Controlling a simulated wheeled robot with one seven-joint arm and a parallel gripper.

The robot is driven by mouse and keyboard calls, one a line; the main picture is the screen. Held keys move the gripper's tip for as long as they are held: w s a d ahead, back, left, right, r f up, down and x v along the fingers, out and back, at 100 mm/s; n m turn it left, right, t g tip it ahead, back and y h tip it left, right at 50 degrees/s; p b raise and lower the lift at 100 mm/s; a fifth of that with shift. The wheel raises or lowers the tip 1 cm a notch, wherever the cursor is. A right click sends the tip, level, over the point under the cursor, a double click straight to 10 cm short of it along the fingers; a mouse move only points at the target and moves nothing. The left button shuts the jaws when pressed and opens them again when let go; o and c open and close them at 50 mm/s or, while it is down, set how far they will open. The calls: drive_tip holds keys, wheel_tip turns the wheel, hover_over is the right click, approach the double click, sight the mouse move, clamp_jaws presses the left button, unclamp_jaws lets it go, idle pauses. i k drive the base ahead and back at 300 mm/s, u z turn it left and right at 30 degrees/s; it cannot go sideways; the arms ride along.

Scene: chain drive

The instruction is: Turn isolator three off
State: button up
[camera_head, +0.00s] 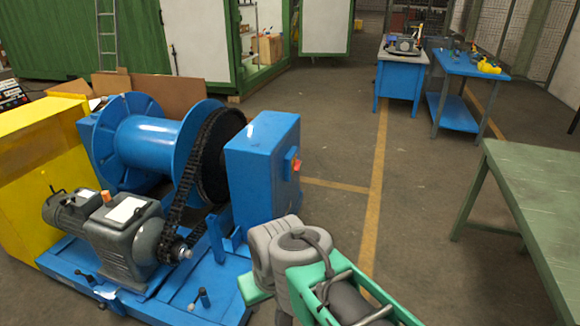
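A blue box (262,170) stands at the right end of the blue chain-drive machine. On its right face is a small red-orange switch (292,162); I cannot read any number on it or tell its position. No label reading isolator three can be made out. Grey and green links of my arm show at the bottom centre, in front of the box and below the switch. My gripper's fingertips do not show.
The machine has a blue drum (150,145), a black chain (190,165) and a grey motor and gearbox (125,235). A yellow cabinet (45,150) adjoins it. A green table (540,200) stands right. Blue benches (400,85) stand behind. The floor between is clear.

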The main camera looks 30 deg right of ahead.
sight(296, 164)
drive_tip(key=z, duration=1.55)
drive_tip(key=i, duration=3.15)
drive_tip(key=u, duration=3)
